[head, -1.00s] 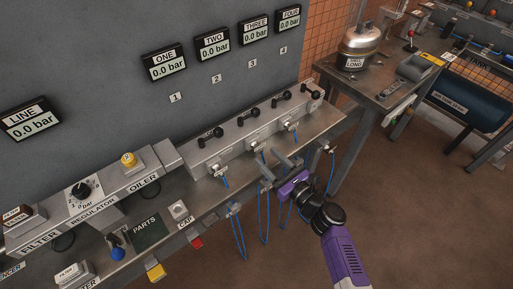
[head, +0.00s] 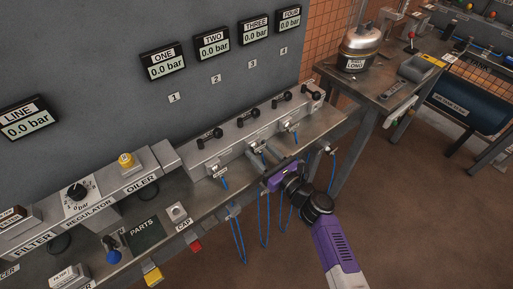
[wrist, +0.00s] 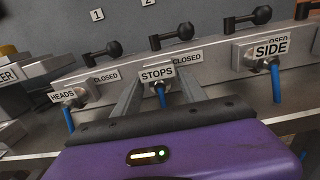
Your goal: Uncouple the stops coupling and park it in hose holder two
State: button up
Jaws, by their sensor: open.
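The stops coupling (wrist: 160,86) sits on the middle outlet of the manifold, under the STOPS label (wrist: 157,73), with a blue hose hanging from it. My gripper (wrist: 160,91) is open, with one finger on each side of the coupling and hose; I cannot tell whether either finger touches. In the head view my gripper (head: 257,152) reaches over the bench to the manifold's middle outlet and hides much of the coupling. Hose holders with blue hose loops line the bench's front edge, one of them at left (head: 233,211). I cannot read which is holder two.
The HEADS coupling (wrist: 69,96) and SIDE coupling (wrist: 272,57) flank the middle outlet, each with a blue hose. Black valve levers on the manifold (head: 240,140) stand above, beside CLOSED labels. Gauges (head: 211,45) read 0.0 bar. Open floor lies right of the bench.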

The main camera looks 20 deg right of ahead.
dwell(0.9)
grip_shut()
dwell(1.2)
jog(key=shift+p+v, duration=0.5)
jog(key=shift+v, duration=2.5)
